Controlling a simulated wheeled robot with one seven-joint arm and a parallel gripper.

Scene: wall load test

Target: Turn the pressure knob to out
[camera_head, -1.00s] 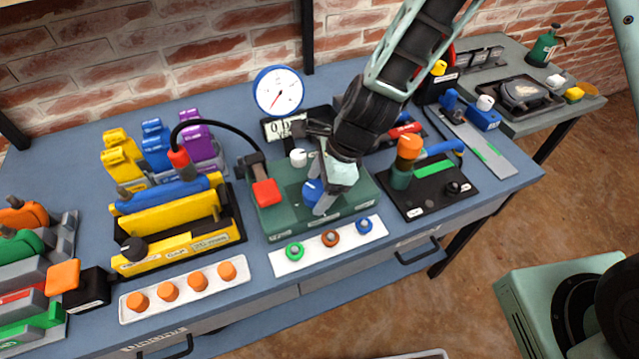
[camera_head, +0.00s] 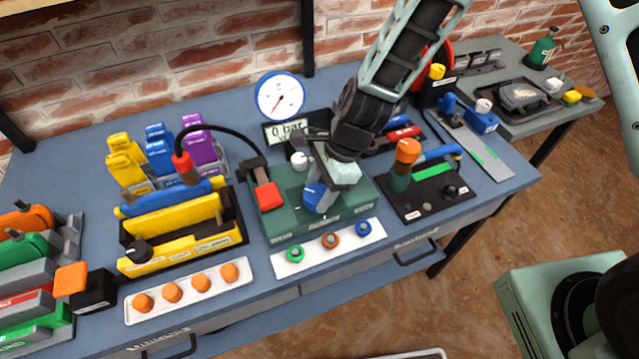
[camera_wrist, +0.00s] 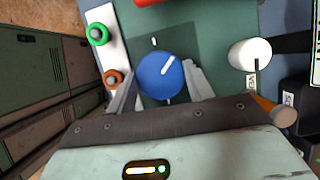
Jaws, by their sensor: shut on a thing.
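The blue knob (camera_head: 314,196) sits on top of the green box (camera_head: 285,228), near its front edge. In the wrist view the blue knob (camera_wrist: 160,70) carries a white pointer line slanting to the upper right, with small white marks on the box around it. My gripper (camera_wrist: 162,84) has one finger on each side of the knob and is shut on it. In the head view my gripper (camera_head: 322,197) comes down from above and hides part of the knob. The round gauge (camera_head: 280,96) stands behind, above a display (camera_head: 285,132) reading 0 bar.
A white knob (camera_head: 299,160) and a red-ended lever (camera_head: 268,195) stand close by on the green box. A white strip with coloured rings (camera_head: 312,252) lies in front. A black plate with an orange-topped handle (camera_head: 407,152) stands to the right, the yellow press (camera_head: 180,245) to the left.

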